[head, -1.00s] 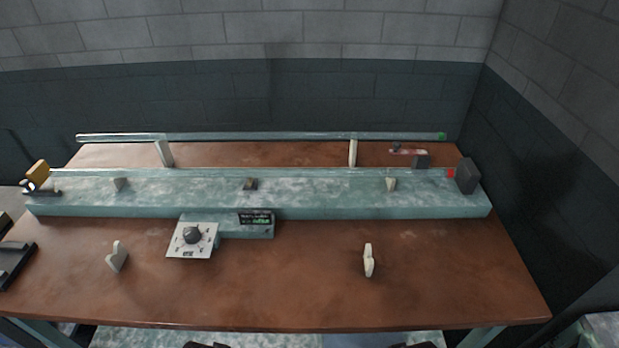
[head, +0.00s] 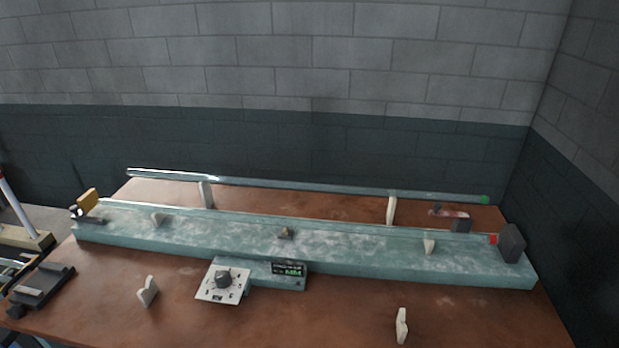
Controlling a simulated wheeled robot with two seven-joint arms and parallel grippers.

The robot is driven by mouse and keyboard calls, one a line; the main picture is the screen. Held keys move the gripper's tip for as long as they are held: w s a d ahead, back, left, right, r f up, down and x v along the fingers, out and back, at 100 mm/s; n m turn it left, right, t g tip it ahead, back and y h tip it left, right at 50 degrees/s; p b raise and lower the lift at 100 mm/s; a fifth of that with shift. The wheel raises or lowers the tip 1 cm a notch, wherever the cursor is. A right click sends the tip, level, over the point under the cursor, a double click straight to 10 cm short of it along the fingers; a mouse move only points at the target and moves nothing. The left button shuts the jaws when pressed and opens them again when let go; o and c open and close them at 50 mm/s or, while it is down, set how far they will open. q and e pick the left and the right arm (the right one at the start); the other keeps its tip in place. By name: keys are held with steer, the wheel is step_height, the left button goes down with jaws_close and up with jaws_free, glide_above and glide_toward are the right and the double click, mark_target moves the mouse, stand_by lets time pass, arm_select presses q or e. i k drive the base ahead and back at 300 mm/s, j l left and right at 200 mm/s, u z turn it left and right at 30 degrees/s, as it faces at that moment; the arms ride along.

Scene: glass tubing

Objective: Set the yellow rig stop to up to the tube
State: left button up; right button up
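The yellow rig stop (head: 88,199) stands at the left end of the long green rig (head: 350,250), on a dark foot. A glass tube (head: 340,230) with a red end (head: 493,239) appears to lie along the rig, its red end close to the dark block (head: 512,243) at the right. The tube's left end and any gap to the yellow stop are too small to tell. Neither of my grippers is in view.
A second tube (head: 320,187) with a green end (head: 485,199) lies on two white supports behind. A control box with a dial (head: 223,281) and display (head: 289,269) sits in front. White V-rests (head: 148,291) (head: 402,325) stand on the brown table (head: 330,315). Dark equipment (head: 42,287) is left.

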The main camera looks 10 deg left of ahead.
mark_target(86, 202)
steer(key=u, duration=1.6)
steer(key=i+j+z, duration=0.25)
steer(key=j, duration=0.95)
steer(key=k+j+z, duration=0.2)
steer(key=j, duration=1.05)
steer(key=i, duration=0.1)
